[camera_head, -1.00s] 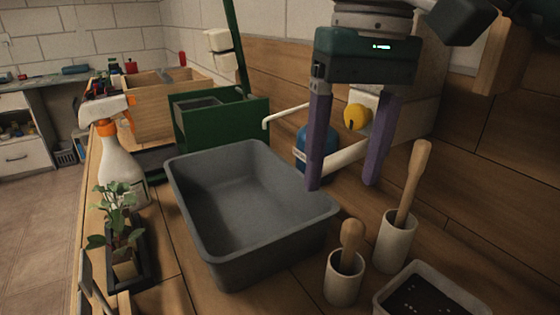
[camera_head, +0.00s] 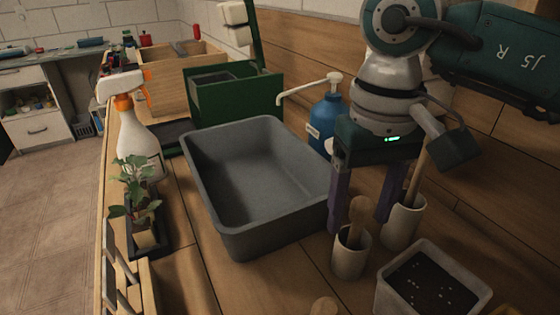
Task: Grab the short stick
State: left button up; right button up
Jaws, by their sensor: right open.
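The short stick (camera_head: 357,214) is wooden with a rounded top. It stands tilted in a small white cup (camera_head: 349,259) in front of my right gripper. My right gripper (camera_head: 357,226) is open, pointing down, with purple fingers on either side of the short stick in the picture. I cannot tell whether the fingers are level with it in depth or touch it. A longer wooden stick (camera_head: 418,179) leans in a second white cup (camera_head: 402,224) just right of the gripper. My left gripper is not in view.
A grey tub (camera_head: 225,227) stands directly left of the gripper. A blue pump bottle (camera_head: 323,122) is behind it. A white pot of dark soil (camera_head: 384,291) is at the front right. A spray bottle (camera_head: 136,143) and a potted seedling (camera_head: 137,195) stand on the left.

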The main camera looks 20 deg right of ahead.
jog(key=shift+c, duration=0.4)
grip_shut()
